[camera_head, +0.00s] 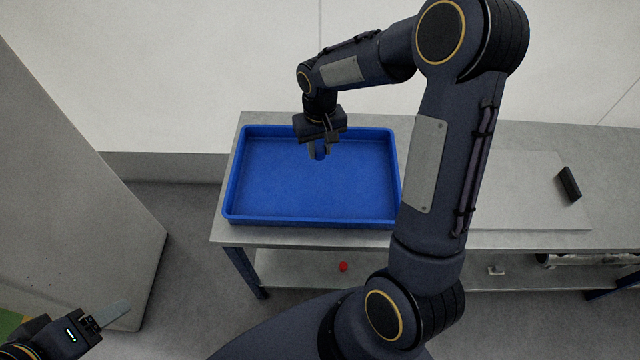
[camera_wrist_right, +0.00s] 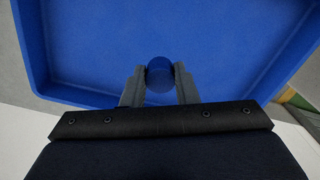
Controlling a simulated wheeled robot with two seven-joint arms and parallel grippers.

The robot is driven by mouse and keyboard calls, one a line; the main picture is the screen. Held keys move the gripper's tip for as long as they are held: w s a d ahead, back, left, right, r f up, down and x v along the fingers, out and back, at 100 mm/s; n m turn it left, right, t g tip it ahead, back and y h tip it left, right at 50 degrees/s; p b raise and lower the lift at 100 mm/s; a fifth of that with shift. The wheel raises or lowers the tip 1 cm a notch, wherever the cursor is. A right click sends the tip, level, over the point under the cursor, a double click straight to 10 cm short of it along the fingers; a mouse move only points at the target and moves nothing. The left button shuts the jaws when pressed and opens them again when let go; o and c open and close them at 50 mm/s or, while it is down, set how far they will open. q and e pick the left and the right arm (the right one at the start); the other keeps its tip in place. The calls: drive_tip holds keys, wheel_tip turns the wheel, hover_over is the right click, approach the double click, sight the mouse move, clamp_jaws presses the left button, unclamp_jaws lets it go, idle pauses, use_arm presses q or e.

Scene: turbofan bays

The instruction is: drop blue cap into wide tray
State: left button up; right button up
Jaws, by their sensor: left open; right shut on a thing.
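The wide tray (camera_head: 310,219) is blue and shallow and stands on the left part of the grey table. Its floor and walls also show in the right wrist view (camera_wrist_right: 250,60). My right gripper (camera_head: 318,153) is over the tray, toward its back wall. In the right wrist view my right gripper (camera_wrist_right: 160,85) is shut on the blue cap (camera_wrist_right: 160,75), a small round dark-blue piece between the fingertips. The cap's height above the tray floor is hard to judge. My left gripper (camera_head: 108,316) is at the lower left, away from the table, open.
The grey table (camera_head: 480,240) extends right, with a small black block (camera_head: 569,184) on a pale plate (camera_head: 520,190). A red object (camera_head: 343,266) lies on the lower shelf. A tall grey panel (camera_head: 80,160) stands left. The tray looks otherwise empty.

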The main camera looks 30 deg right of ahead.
drive_tip(key=shift+d+r, duration=0.1)
drive_tip(key=shift+d, duration=0.15)
drive_tip(key=b, duration=0.5)
hover_over(322, 177)
wheel_tip(322, 177, down, 6)
drive_tip(key=shift+r, duration=0.2)
drive_tip(key=o, duration=1.1)
drive_tip(key=shift+r, duration=0.1)
wheel_tip(322, 177, up, 8)
drive_tip(key=shift+f+p, duration=0.15)
drive_tip(key=shift+p, duration=0.85)
drive_tip(key=shift+s, duration=0.1)
